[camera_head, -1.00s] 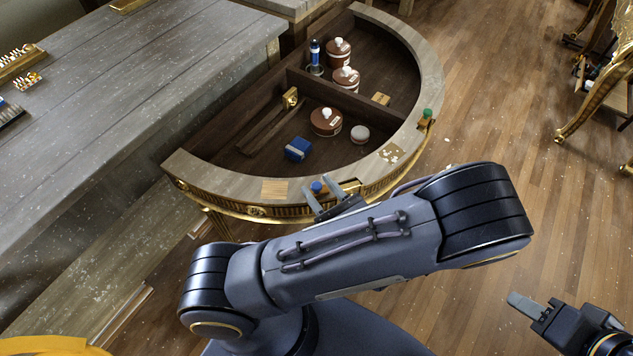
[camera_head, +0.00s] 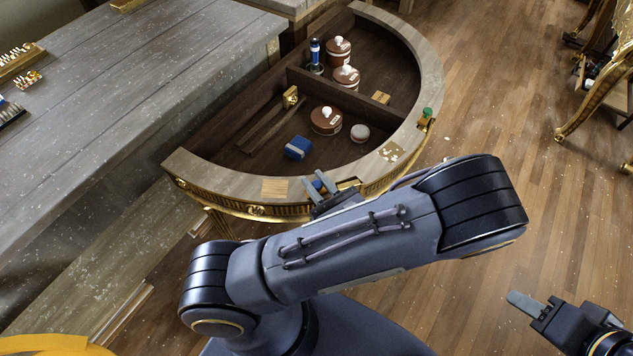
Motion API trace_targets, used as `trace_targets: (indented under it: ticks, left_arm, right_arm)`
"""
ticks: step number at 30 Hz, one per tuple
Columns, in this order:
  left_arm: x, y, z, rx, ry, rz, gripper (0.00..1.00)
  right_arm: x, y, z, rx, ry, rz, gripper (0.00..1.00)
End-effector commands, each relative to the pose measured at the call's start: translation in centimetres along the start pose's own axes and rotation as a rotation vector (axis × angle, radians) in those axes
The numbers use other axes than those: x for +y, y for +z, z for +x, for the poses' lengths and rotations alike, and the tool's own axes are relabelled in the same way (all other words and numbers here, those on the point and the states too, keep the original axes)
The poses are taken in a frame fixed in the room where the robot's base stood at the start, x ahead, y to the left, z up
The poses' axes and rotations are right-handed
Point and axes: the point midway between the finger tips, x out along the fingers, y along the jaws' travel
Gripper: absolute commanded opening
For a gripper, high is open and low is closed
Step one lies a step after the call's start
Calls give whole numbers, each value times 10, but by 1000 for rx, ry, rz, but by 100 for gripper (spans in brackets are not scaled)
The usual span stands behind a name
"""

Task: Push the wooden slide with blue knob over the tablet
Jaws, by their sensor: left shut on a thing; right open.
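My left gripper (camera_head: 320,184) is shut on the blue knob (camera_head: 318,186) at the front of the half-round console's rim. The knob shows only in part between the fingers. The wooden slide under it is mostly hidden by the gripper and my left arm. A pale wooden tablet-like square (camera_head: 275,188) lies on the rim to the left of the gripper. A speckled pale square (camera_head: 391,151) lies on the rim to the right. I cannot tell which is the tablet. My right gripper (camera_head: 527,304) is open and empty over the floor at lower right.
The open console (camera_head: 205,170) holds brown lidded pots (camera_head: 326,120), a blue box (camera_head: 297,148), a small white-topped round jar (camera_head: 360,133) and a blue bottle (camera_head: 315,52). A green knob (camera_head: 427,113) stands on the right rim. A grey table (camera_head: 130,90) adjoins at left.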

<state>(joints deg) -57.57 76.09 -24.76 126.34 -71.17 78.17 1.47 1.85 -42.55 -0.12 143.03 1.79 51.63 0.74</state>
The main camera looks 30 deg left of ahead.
Motion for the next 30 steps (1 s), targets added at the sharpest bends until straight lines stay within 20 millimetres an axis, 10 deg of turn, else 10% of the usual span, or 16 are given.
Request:
trace_targets:
  ticks: [10,21,22,30]
  left_arm:
    - [-58,-1,-12,2,-1,-5,0]
    - [-67,0,-13,2,-5,-3,0]
    - [-67,0,-14,2,-5,-3,26]
    - [-66,0,-13,1,-3,-2,41]
  right_arm:
    - [0,0,1,0,0,0,43]
    - [0,0,1,0,0,0,43]
    - [0,0,1,0,0,0,43]
    - [0,0,1,0,0,0,43]
